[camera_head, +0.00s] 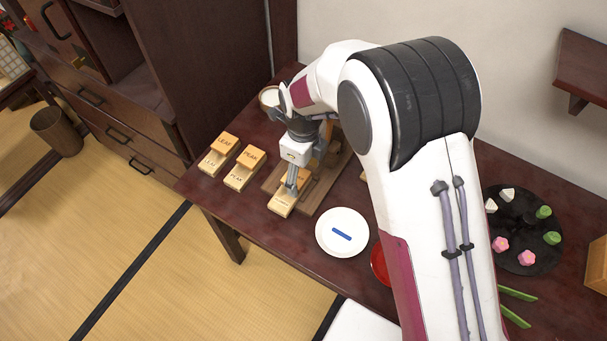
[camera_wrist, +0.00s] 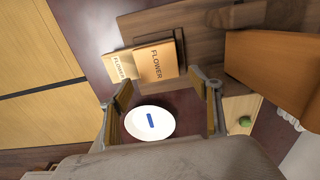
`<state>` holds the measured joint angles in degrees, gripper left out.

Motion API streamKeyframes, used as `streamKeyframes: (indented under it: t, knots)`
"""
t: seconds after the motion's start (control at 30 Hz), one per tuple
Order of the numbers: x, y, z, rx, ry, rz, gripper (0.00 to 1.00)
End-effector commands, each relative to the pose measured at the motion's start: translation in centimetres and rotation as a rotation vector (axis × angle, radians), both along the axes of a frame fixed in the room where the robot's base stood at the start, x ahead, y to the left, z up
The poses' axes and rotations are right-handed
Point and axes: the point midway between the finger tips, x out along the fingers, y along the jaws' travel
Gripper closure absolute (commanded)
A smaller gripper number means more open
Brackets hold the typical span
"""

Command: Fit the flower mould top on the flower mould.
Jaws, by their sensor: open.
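The flower mould top (camera_wrist: 156,61) is an orange-tan wooden block marked FLOWER in the wrist view. Beside it on the left is a paler block marked FLOWER, the flower mould (camera_wrist: 119,70). In the head view the pale flower mould (camera_head: 282,204) lies at the front edge of the dark wooden board, and the top is partly hidden by my gripper (camera_head: 291,186). My gripper (camera_wrist: 168,88) is open and empty. Its two fingers are spread, with the top between and beyond the fingertips in the wrist view. Whether the two blocks touch is unclear.
LEAF blocks (camera_head: 218,153) and PEAK blocks (camera_head: 245,169) stand to the left. A white plate (camera_head: 329,250) with a blue strip is in front right. A dark round tray (camera_head: 540,258) holds several small sweets. A pale cup (camera_head: 269,97) stands behind.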

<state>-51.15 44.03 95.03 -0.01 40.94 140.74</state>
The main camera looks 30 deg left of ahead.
Motion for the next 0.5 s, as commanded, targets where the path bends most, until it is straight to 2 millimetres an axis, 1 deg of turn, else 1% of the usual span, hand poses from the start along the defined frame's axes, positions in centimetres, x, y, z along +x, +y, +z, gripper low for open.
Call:
streamKeyframes:
  t: [0.17,0.5]
  knots:
    - [0.1,0.1,2.2,0.003,-0.002,0.0,0.37]
    - [0.0,0.0,7.3,0.002,-0.002,0.0,0.37]
